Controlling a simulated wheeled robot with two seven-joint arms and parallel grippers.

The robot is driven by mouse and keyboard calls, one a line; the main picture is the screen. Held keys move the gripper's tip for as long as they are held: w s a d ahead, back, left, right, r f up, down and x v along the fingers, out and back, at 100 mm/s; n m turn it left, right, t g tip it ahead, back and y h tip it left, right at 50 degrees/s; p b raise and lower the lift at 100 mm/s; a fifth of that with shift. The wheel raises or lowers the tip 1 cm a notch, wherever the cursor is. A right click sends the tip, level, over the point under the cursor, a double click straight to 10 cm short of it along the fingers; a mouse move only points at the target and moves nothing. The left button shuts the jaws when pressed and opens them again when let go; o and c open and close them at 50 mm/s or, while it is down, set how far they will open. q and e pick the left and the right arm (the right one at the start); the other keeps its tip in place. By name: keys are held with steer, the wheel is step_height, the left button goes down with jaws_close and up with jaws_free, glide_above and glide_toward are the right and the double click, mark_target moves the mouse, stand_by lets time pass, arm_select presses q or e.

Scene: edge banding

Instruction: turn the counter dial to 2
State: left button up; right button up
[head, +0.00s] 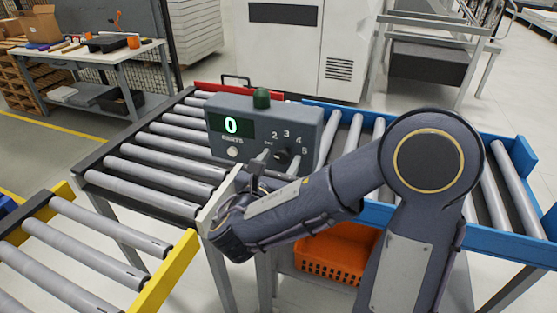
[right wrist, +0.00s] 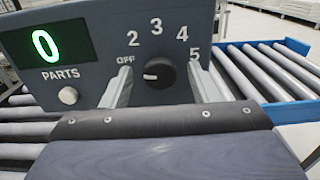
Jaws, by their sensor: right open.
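The grey counter box (head: 262,118) stands at the roller conveyor, with a green cap on top and a green display (right wrist: 46,45) reading 0. Its black dial (right wrist: 160,72) has marks OFF, 2, 3, 4 and 5 around it. The dial's white pointer line points left, toward the OFF side. My right gripper (right wrist: 162,88) is open, with one finger on each side of the dial; gaps show between fingers and dial. In the head view the right gripper (head: 278,162) is in front of the box and partly covers the dial. My left gripper is not in view.
A round white button (right wrist: 68,95) sits left of the dial under PARTS. Conveyor rollers (head: 165,145) run on both sides, with a blue rail (head: 520,155) at right. An orange crate (head: 335,255) is below, and a workbench (head: 100,55) stands back left.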

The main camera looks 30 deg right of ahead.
steer(key=c, duration=0.9)
steer(key=shift+f+m+b, duration=0.2)
steer(key=shift+m+b, duration=0.2)
steer(key=shift+b, duration=0.45)
steer(key=shift+c, duration=0.2)
steer(key=m+b, duration=0.4)
steer(key=b, duration=0.2)
steer(key=shift+f, duration=0.1)
steer(key=shift+s+d+r+m+b, duration=0.1)
steer(key=shift+r+m+b, duration=0.1)
steer(key=shift+m+b, duration=1.35)
steer(key=o, duration=0.9)
steer(key=shift+o, duration=0.2)
